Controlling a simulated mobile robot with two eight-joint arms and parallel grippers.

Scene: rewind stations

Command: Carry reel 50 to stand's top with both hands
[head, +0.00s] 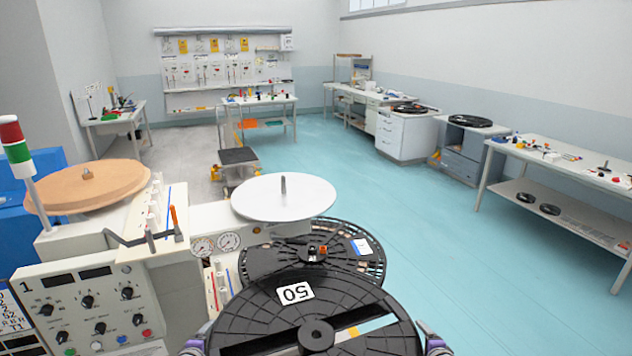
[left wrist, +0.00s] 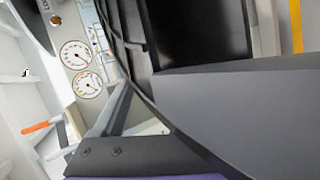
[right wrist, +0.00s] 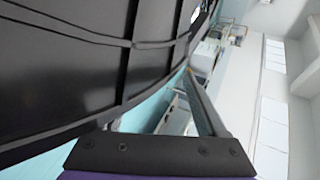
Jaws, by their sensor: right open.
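Reel 50 (head: 265,325) is a large black reel with a white "50" label, close in front of me at the bottom of the head view. My left gripper (head: 193,346) is at its left edge and my right gripper (head: 437,344) at its right edge, both mostly cut off. In the left wrist view dark reel parts and a grey surface fill much of the picture; whether those jaws are closed on the rim is unclear. In the right wrist view the reel's dark ribbed side (right wrist: 70,70) is close to the open fingers (right wrist: 160,125). I cannot tell which thing is the stand.
Another black reel (head: 373,268) lies just beyond reel 50, partly covered by it. A white round plate with a spindle (head: 260,203) stands behind it. A control machine (head: 75,290) with a tan disc (head: 105,187) is at left. Teal floor (head: 450,250) is clear at right.

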